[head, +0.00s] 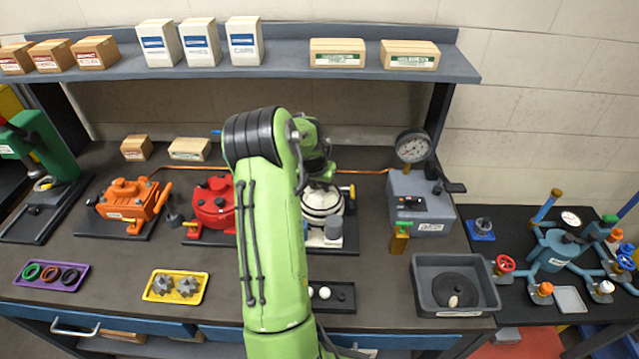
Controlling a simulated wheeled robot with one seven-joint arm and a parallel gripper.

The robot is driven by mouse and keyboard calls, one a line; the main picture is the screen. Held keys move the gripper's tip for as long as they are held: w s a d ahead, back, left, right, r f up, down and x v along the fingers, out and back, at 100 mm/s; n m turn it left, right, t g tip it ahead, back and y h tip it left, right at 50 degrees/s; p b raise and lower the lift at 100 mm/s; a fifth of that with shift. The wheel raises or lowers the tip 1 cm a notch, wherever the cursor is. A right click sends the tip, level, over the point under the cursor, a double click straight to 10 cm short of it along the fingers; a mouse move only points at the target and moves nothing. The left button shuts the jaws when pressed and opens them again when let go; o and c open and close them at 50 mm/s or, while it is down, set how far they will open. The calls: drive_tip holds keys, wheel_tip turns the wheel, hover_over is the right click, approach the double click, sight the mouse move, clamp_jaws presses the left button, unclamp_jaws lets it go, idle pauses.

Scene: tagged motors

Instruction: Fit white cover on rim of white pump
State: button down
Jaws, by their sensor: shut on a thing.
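The white pump (318,239) stands on a dark base plate right of the red pump, partly hidden by my green arm. A round white piece, which looks like the white cover (322,203), is at the top of the pump, directly under my gripper (319,183). My gripper points down over the pump and is shut on this piece; the fingertips are mostly hidden. I cannot tell whether the cover touches the rim or sits level on it.
An orange pump (128,203) and a red pump (212,205) stand to the left. A grey gauge box (420,203) stands to the right, with a grey tray (455,310) in front. A small dark tray (343,298) with balls lies beside my arm. A shelf (285,73) with boxes spans the back.

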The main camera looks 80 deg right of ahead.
drive_tip(key=shift+f+b, duration=0.75)
drive_tip(key=shift+f, duration=0.1)
drive_tip(key=c, duration=0.8)
unclamp_jaws()
drive_tip(key=shift+o, duration=0.2)
drive_tip(key=shift+r+p, duration=1.7)
drive_tip(key=shift+r, duration=1.35)
